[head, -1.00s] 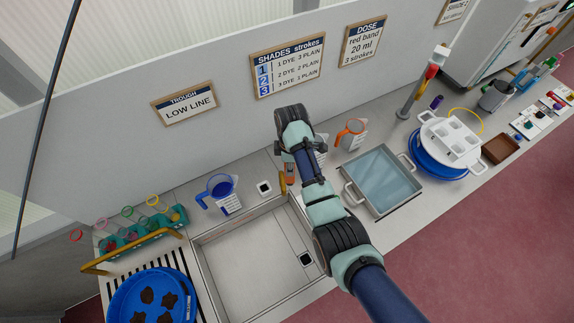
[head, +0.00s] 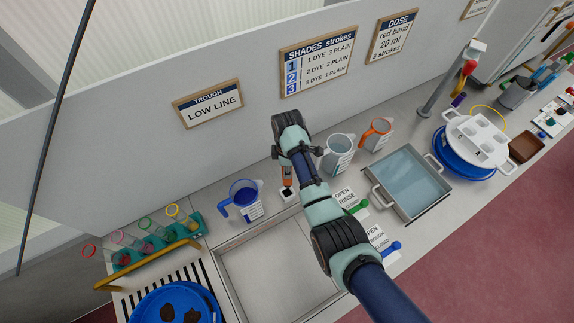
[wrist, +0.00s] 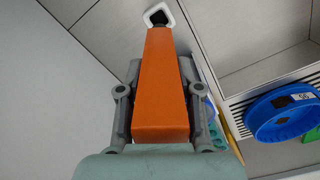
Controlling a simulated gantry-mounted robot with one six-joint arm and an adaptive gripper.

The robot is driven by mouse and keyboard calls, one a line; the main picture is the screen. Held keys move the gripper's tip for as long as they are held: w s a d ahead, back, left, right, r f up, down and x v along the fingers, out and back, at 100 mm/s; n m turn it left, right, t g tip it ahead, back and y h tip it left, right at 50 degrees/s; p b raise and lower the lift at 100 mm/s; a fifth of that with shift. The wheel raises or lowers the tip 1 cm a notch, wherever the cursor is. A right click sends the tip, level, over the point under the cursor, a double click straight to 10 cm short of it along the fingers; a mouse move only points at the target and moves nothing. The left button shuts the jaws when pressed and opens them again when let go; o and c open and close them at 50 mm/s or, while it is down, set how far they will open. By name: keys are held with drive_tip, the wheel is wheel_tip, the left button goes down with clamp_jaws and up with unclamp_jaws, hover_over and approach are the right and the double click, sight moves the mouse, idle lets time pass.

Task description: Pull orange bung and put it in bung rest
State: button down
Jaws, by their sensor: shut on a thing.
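My gripper (head: 287,170) is shut on the orange bung (wrist: 160,85), with one grey finger on each side of it in the wrist view. In the head view a small part of the bung (head: 287,177) shows beneath the gripper. The bung rest, a small white square with a dark opening (wrist: 158,14), lies right at the bung's far end in the wrist view. In the head view the rest (head: 289,194) is just below the bung, beside the sink's back edge. I cannot tell whether the bung's tip is above the opening or in it.
A blue jug (head: 243,198) stands close left of the rest. A grey jug (head: 338,154) and an orange-handled jug (head: 376,133) stand to the right. The empty sink (head: 270,275) lies in front. A water-filled trough (head: 410,180) is further right.

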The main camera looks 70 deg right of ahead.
sight(288, 181)
drive_tip(key=shift+r+p, duration=0.15)
drive_tip(key=shift+p, duration=0.4)
wheel_tip(288, 181, down, 6)
drive_tip(key=b, duration=0.4)
idle(1.4)
drive_tip(key=shift+f+b, duration=1.45)
drive_tip(key=shift+f, duration=0.7)
drive_tip(key=c, duration=0.7)
unclamp_jaws()
drive_tip(key=shift+r, duration=0.1)
wheel_tip(288, 181, up, 12)
drive_tip(key=shift+d, duration=0.1)
